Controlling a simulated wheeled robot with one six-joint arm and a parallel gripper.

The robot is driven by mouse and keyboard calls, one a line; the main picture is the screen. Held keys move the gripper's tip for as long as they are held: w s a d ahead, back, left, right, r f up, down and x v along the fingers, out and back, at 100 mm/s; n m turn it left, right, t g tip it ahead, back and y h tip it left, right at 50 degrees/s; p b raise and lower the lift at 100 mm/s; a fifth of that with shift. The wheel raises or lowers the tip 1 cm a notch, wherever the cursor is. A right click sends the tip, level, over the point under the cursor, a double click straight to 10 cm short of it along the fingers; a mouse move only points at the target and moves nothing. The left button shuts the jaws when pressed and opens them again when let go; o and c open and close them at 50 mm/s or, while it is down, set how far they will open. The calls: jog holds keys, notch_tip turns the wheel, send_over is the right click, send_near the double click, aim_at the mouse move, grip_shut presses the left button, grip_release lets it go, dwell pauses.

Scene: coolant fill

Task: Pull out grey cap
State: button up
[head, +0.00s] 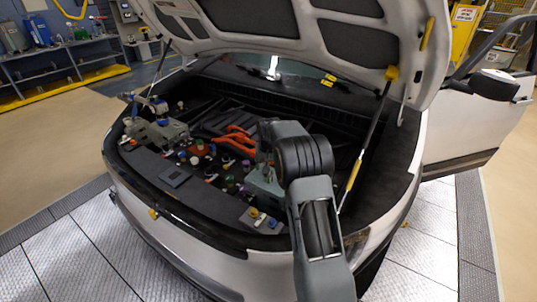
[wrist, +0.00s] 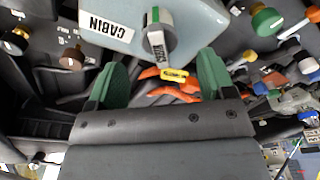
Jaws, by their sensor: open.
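In the wrist view a grey cap (wrist: 160,38), with a green mark and a small white label, sits on a pale blue-grey tank (wrist: 110,12) marked CABIN. My gripper (wrist: 161,80) is open, its two green fingers spread wide with nothing held between them. The cap shows beyond the fingertips, roughly between them in the picture; I see no contact. In the head view my arm reaches into the car's front bay, and the pale tank (head: 262,188) shows partly beside it. My wrist hides most of the fingers and cap there.
Orange hoses (head: 238,140) lie left of my arm, and orange parts also show beyond the fingers. A green cap (wrist: 266,20) and several other caps stand nearby. The raised hood (head: 300,25) and its right strut (head: 352,172) border the space around my arm.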

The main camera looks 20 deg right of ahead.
jog(key=shift+w+d+f+p, duration=0.1)
jog(key=shift+w+f+p, duration=0.05)
jog(key=shift+f, duration=0.9)
jog(key=shift+w+f+p, duration=0.15)
jog(key=shift+f, duration=0.9)
jog(key=shift+c, duration=0.4)
jog(key=c, duration=0.9)
jog(key=o, duration=0.3)
jog(key=shift+c, duration=0.9)
jog(key=shift+n+y+b, duration=0.3)
jog(key=shift+n, duration=1.3)
